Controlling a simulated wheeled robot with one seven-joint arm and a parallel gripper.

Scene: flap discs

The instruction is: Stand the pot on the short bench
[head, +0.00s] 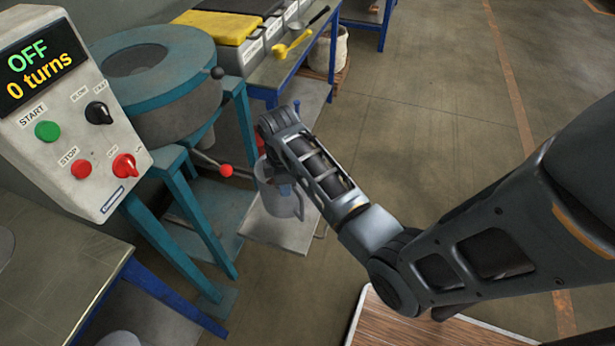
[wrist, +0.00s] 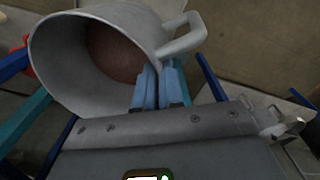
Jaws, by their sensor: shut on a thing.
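The pot (head: 279,196) is a grey metal vessel with a side handle. In the wrist view the pot (wrist: 75,60) fills the upper left, its wide mouth facing the camera and brown matter inside. My gripper's blue fingers (wrist: 160,85) are shut on the pot at its rim, near the handle. In the head view my gripper (head: 285,183) is mostly hidden by my arm. The pot appears above a low grey top (head: 275,232); the gap cannot be told. A grey-topped bench with blue legs (head: 50,265) stands at lower left; I cannot tell which is the short bench.
A blue-rimmed round machine (head: 160,75) on teal legs stands left of the pot; a red-knobbed lever (head: 226,170) reaches close to it. A control panel (head: 70,110) reads OFF, 0 turns. A blue-framed bench (head: 290,65) holds trays and ladles. Floor at right is clear.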

